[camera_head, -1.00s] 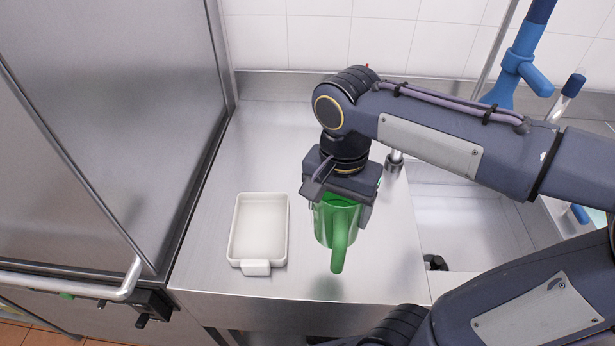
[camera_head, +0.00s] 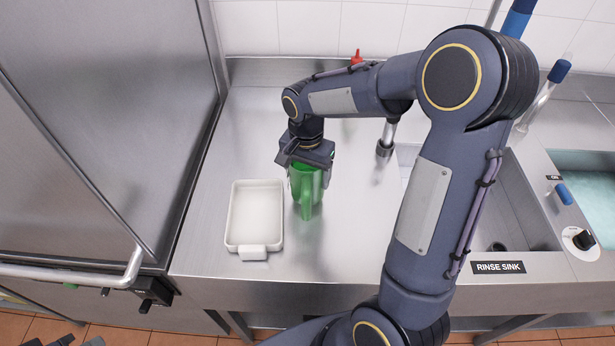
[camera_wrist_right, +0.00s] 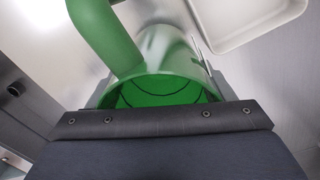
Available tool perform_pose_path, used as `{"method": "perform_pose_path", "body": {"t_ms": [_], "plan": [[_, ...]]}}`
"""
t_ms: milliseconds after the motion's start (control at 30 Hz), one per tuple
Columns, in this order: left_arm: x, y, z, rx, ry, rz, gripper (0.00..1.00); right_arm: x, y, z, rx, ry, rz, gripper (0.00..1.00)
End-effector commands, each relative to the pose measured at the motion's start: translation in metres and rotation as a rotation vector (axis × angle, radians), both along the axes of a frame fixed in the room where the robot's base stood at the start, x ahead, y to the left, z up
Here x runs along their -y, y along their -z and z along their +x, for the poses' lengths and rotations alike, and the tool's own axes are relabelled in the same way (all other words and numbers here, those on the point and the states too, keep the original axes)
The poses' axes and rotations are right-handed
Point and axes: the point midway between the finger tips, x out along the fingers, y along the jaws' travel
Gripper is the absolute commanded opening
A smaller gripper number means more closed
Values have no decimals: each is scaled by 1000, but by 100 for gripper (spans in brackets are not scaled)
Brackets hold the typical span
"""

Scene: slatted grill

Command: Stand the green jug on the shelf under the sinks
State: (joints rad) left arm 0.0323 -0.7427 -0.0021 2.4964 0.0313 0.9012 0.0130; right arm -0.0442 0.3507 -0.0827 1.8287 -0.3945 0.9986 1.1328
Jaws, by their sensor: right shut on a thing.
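The green jug (camera_head: 305,190) is upright over the steel counter, just right of the white tray. My right gripper (camera_head: 307,166) is shut on the jug's upper part from above, and the jug's handle faces the front. In the right wrist view the jug (camera_wrist_right: 165,75) fills the middle, with its open rim close to the gripper (camera_wrist_right: 160,112) and the handle at upper left. I cannot tell whether the jug's base touches the counter. The shelf under the sinks is mostly hidden below the counter edge.
The white tray (camera_head: 233,247) lies on the counter (camera_head: 300,265) left of the jug. A steel cabinet with a bar handle (camera_head: 80,272) stands at left. The rinse sink (camera_head: 520,225) is at right, with a tap and a red-capped bottle (camera_head: 357,57) behind. The counter's front is clear.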

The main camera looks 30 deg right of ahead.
Motion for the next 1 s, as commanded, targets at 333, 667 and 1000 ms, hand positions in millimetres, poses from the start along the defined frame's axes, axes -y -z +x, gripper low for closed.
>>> {"method": "perform_pose_path", "body": {"t_ms": [333, 667, 1000], "plan": [[0, -1, 0, 0, 0, 0, 0, 0, 23, -1, -1, 0, 0, 49], [0, 2, 0, 0, 0, 0, 0, 0, 26, -1, -1, 0, 0, 86], [0, 1, 0, 0, 0, 0, 0, 0, 25, -2, -1, 0, 0, 96]]}}
